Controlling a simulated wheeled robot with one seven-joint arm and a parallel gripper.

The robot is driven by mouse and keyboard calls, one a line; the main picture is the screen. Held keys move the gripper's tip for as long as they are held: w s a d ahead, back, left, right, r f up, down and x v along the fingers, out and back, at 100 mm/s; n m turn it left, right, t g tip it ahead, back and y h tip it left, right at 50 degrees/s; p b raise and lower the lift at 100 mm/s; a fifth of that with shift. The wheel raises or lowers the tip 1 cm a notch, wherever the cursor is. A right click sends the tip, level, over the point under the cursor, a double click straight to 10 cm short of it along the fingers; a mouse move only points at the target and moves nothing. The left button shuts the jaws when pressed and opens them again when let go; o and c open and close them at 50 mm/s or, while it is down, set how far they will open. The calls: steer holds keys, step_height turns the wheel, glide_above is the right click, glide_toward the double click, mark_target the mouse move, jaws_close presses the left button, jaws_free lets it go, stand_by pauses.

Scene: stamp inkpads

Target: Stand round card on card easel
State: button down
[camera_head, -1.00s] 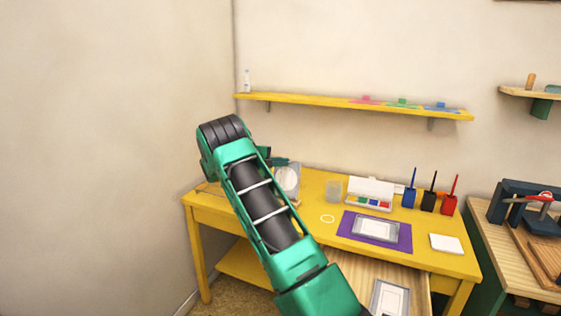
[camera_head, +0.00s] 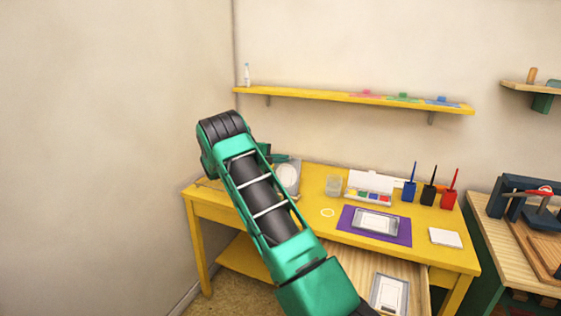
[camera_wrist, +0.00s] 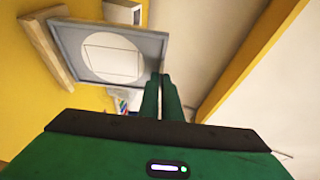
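The round card, a grey framed square plate with a white disc, stands near upright at the back left of the yellow desk (camera_head: 315,240). It shows in the head view (camera_head: 289,176) and large in the wrist view (camera_wrist: 135,45). My gripper (camera_wrist: 163,80) has its two green fingers close together at one edge of the plate and appears shut on it. A pale wooden bar (camera_wrist: 45,50), which looks like part of the card easel, lies along the plate's lower side. My arm hides most of the easel in the head view; I cannot tell whether the card rests on it.
A purple mat (camera_head: 350,225) bears another grey plate. The front drawer (camera_head: 360,275) is open. A yellow shelf (camera_head: 330,98) runs above.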

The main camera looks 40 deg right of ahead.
steer(key=shift+f, duration=0.2)
stand_by(0.4)
steer(key=c, duration=1.9)
jaws_free()
steer(key=v, duration=1)
steer(key=shift+a, duration=0.4)
